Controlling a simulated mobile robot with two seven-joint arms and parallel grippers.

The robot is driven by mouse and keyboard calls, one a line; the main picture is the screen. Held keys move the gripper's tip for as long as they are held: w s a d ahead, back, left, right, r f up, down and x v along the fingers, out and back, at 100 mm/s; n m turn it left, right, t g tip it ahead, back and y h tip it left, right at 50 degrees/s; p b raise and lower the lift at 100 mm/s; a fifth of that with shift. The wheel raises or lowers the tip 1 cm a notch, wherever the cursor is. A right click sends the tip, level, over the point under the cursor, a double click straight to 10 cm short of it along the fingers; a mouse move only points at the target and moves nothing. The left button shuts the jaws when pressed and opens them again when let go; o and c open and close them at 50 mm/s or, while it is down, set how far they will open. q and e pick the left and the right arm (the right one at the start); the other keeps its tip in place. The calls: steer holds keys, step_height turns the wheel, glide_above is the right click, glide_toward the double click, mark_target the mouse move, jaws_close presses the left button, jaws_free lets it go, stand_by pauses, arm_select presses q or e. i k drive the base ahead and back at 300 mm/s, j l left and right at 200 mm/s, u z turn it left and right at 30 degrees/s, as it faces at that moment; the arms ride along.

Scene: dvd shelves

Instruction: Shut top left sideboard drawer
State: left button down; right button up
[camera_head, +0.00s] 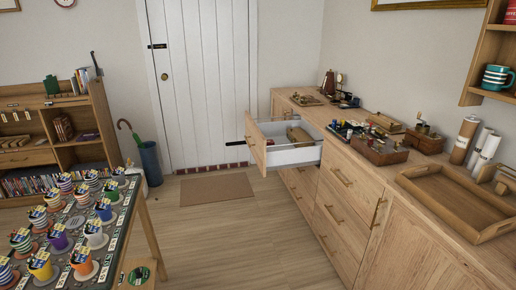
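The wooden sideboard (350,220) stands along the right wall. Its top left drawer (257,145) is pulled well out toward the left, with a wooden front, white sides and a brown item inside. The other drawer fronts on the sideboard look shut. Neither of my grippers shows in the head view.
A wooden tray (458,199) and several small items stand on the sideboard top. A table (128,222) with cups fills the lower left. Clear floor (215,240) lies between table and sideboard. A doormat (216,189) lies before the white door (206,85).

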mark_target(282, 156)
steer(key=i+j+z, duration=0.1)
steer(key=i, duration=0.4)
steer(key=i+j, duration=0.2)
steer(key=i, duration=0.25)
steer(key=i+j+z, duration=0.15)
steer(key=i, duration=0.35)
